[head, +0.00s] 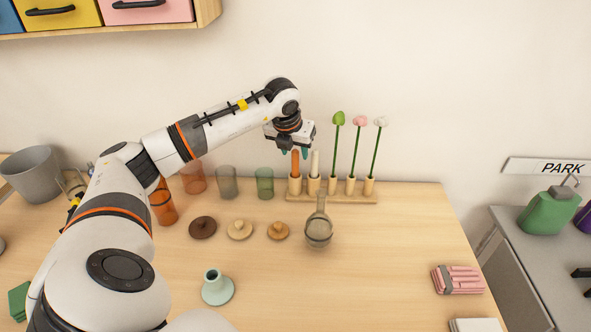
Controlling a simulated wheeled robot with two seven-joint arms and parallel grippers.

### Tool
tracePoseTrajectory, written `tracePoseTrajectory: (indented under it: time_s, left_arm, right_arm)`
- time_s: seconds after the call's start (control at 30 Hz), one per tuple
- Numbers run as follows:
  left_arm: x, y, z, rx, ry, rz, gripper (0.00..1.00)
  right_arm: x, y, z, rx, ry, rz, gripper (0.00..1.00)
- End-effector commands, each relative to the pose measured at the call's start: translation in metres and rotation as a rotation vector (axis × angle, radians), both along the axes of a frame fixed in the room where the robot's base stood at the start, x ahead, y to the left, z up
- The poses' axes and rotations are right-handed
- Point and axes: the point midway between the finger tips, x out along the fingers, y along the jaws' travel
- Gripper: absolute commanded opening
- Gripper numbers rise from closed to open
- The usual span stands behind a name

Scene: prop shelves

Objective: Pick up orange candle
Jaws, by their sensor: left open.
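The orange candle (295,164) stands upright in the leftmost cup of a wooden rack (335,197) at the back of the table. A white candle (315,164) stands in the cup just right of it. My left gripper (291,151) is over the orange candle, pointing down, with its teal fingertips near the candle's top. It is open. Whether the fingers touch the candle cannot be told. The candle's very top is partly hidden by the gripper. My right gripper is not in view.
Three flowers (357,142) stand in the rack's right cups. A glass flask (319,229) is in front of the rack. Coloured tumblers (265,184) and round lids (240,229) are to the left. A pale green candle holder (217,288) is nearer. The table's right middle is clear.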

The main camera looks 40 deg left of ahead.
Motion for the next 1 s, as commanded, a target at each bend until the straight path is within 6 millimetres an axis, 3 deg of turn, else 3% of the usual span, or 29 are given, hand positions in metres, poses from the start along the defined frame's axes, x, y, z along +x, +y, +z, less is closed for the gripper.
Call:
tracePoseTrajectory:
  time_s: [0.3, 0.6, 0.87, 1.0]
  left_arm:
    - [0.01, 0.005, -0.026, -0.003, 0.001, -0.002, 0.44]
    - [0.022, 0.013, -0.064, -0.003, 0.0, -0.002, 0.44]
    - [0.024, 0.014, -0.068, -0.002, -0.002, -0.002, 0.44]
    - [0.024, 0.014, -0.068, -0.003, -0.002, -0.002, 0.24]
  right_arm:
    - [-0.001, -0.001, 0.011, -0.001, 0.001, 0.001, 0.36]
    - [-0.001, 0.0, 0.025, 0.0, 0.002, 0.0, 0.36]
    - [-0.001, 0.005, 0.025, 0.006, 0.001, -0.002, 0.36]
    - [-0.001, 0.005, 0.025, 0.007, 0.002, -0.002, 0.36]
